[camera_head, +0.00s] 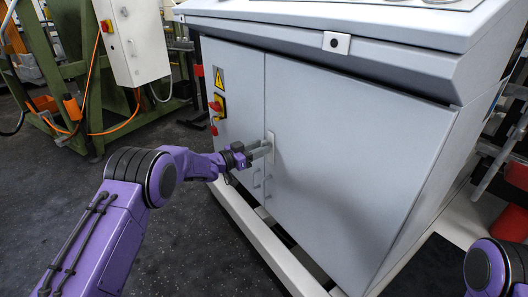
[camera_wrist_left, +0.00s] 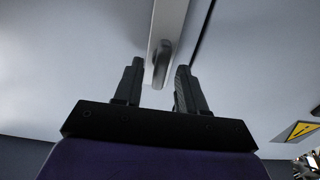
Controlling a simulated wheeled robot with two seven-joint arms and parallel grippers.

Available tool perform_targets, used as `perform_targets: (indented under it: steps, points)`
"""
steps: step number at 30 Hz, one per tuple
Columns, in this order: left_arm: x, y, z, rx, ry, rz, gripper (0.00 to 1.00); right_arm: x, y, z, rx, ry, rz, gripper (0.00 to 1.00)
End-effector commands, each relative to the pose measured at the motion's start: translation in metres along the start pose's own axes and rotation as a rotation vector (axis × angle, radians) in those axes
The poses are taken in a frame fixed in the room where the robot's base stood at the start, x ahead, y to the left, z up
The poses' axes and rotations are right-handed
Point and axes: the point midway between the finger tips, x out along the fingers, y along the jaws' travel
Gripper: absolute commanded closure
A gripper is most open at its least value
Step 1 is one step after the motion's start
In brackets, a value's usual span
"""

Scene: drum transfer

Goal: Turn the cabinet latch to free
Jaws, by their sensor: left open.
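The grey cabinet (camera_head: 345,130) has two closed doors with a seam between them. The latch shows in the left wrist view as a dark rounded handle (camera_wrist_left: 162,62) on a pale vertical plate (camera_wrist_left: 168,22). In the head view the plate (camera_head: 271,143) sits beside the door seam. My left gripper (camera_head: 264,150) reaches the latch from the left. In the left wrist view my left gripper (camera_wrist_left: 158,75) is open, with one finger on each side of the handle's lower end. A gap shows on both sides, so it does not grip it. My right gripper is out of view.
A red and yellow switch (camera_head: 217,106) and a warning sign (camera_head: 219,78) are on the left door. A pale base rail (camera_head: 262,238) runs along the cabinet's foot. A green frame (camera_head: 75,60) stands at the left. Dark floor (camera_head: 190,245) is clear in front.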

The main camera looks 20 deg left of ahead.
Motion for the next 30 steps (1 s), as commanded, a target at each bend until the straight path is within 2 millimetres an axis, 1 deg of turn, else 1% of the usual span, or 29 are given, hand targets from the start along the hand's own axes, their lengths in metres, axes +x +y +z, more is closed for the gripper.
perform_targets:
  steps: [1, 5, 13, 14, 15, 17, 18, 25, 30]
  points:
    - [0.008, 0.000, 0.003, 0.003, 0.000, 0.002, 0.60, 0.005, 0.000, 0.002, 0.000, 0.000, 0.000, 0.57]
    - [0.021, 0.000, 0.001, 0.000, 0.000, 0.000, 0.60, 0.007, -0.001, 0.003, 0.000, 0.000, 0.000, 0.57]
    - [0.023, 0.000, 0.000, -0.001, -0.001, -0.001, 0.60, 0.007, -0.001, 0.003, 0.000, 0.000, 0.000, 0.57]
    - [0.023, 0.000, 0.000, -0.001, -0.001, -0.001, 0.66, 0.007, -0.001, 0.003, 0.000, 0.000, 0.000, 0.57]
    - [0.023, 0.000, 0.000, -0.001, -0.001, -0.001, 0.79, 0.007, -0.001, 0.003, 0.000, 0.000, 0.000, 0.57]
    - [0.023, 0.000, 0.000, -0.001, -0.001, -0.001, 0.99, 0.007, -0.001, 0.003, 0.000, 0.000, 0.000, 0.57]
    - [0.023, 0.000, 0.000, -0.001, -0.001, -0.001, 1.00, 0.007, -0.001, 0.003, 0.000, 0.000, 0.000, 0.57]
    - [0.023, 0.000, 0.001, 0.009, -0.001, -0.001, 1.00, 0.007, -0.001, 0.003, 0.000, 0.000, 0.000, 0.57]
    - [0.023, 0.001, 0.001, 0.060, -0.001, 0.000, 1.00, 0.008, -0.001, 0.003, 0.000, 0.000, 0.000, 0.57]
